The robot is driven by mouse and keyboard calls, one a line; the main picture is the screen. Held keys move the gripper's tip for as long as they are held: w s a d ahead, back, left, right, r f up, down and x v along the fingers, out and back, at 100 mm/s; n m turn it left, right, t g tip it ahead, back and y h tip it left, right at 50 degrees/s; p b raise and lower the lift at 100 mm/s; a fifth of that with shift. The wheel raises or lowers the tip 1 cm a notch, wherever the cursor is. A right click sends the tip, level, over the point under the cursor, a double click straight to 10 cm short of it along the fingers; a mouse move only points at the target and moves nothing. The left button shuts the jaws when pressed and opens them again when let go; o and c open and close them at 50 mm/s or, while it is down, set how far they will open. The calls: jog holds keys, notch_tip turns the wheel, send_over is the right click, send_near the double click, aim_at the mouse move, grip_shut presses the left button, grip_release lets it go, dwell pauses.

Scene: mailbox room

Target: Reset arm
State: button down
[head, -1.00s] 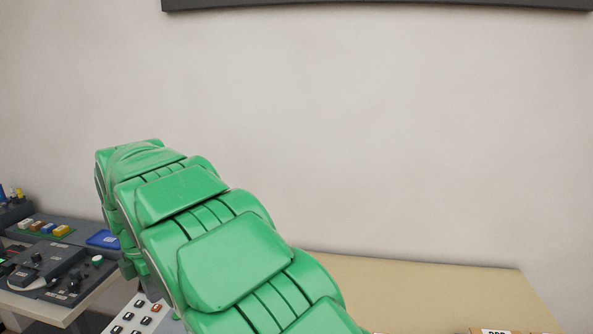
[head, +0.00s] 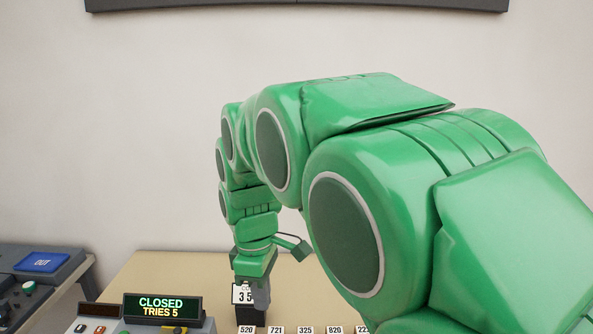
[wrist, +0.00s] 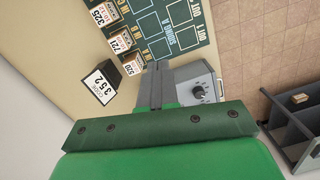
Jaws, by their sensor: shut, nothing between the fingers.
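My green arm fills the right and middle of the head view and bends down to the left, with my gripper (head: 258,297) pointing down over the tan table (head: 150,268). In the wrist view, my gripper's (wrist: 160,66) grey fingers are together, with nothing held. The card (head: 241,294) is partly hidden beside my gripper in the head view.
A display reading CLOSED, TRIES 5 (head: 162,307) stands at the front left. Numbered blocks (head: 305,330) line the bottom edge. The wrist view shows a green board marked SIDING A (wrist: 182,32) and a dark shelf unit (wrist: 292,130). A blue OUT plate (head: 42,262) lies far left.

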jog(key=s+d+m, duration=0.7)
jog(key=s+d, duration=0.2)
jog(key=d, duration=0.4)
jog(key=s+d+f+m, duration=0.2)
jog(key=s+d+m, duration=0.2)
jog(key=s, duration=0.3)
jog(key=s+d+f+m+g, duration=0.1)
jog(key=s+d+f+m, duration=0.2)
jog(key=s, duration=0.4)
jog(key=shift+s+d+f+m+y, duration=0.3)
jog(key=shift+s+d+m, duration=0.1)
jog(key=shift+d+m, duration=0.4)
